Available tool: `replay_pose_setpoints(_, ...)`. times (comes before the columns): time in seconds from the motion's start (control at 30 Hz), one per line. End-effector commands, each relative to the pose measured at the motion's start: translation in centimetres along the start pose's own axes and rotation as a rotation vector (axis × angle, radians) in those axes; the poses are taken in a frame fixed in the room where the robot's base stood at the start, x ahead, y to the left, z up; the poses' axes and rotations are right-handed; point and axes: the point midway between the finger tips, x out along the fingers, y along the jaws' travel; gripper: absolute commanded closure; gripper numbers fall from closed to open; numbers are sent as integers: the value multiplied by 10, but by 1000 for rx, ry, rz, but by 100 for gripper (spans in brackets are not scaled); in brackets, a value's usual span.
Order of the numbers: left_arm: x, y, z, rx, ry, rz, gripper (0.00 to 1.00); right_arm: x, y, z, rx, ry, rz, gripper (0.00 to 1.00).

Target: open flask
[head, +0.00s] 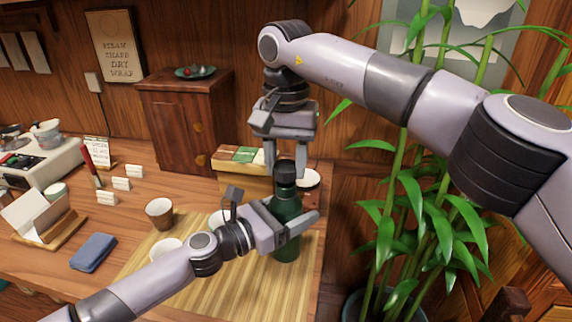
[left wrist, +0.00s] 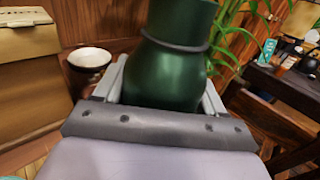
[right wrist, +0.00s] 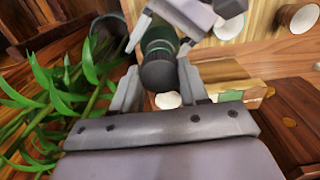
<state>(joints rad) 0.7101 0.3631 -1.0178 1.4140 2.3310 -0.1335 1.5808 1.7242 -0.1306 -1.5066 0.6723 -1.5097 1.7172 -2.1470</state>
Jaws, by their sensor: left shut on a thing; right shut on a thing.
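A dark green flask (head: 285,212) with a black cap (head: 286,168) stands upright near the right end of the bamboo mat. My left gripper (head: 296,222) is shut around the flask's body from the left. The flask's green body also fills the middle of the left wrist view (left wrist: 170,70). My right gripper (head: 285,166) comes down from above and is shut on the cap. In the right wrist view the black cap (right wrist: 159,73) is between the fingers (right wrist: 160,88), with the green neck beyond it. I cannot tell whether the cap has turned.
The bamboo mat (head: 190,285) holds white bowls and lies near a brown cup (head: 160,213). A wooden box with colored packets (head: 240,156) stands behind the flask. A potted bamboo plant (head: 400,200) is close on the right, past the table edge. A blue cloth (head: 93,252) lies left.

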Motion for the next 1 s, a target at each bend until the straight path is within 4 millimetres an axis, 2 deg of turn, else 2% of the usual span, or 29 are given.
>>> replay_pose_setpoints(0.2,0,0,0,0,0,-1,100,-28,0,0,1,2,-2,93)
replay_pose_setpoints(0.43,0,0,0,0,0,-1,100,-31,0,0,0,-1,-1,93)
replay_pose_setpoints(0.47,0,0,0,0,0,-1,23,-31,0,0,0,-1,-1,93)
replay_pose_setpoints(0.53,0,0,0,0,0,-1,1,-31,0,0,0,-1,-1,93)
replay_pose_setpoints(0.83,-2,0,0,0,1,0,0,-31,0,0,0,0,-1,93)
replay_pose_setpoints(1.0,-19,1,-1,0,2,2,0,-33,0,0,0,0,-1,93)
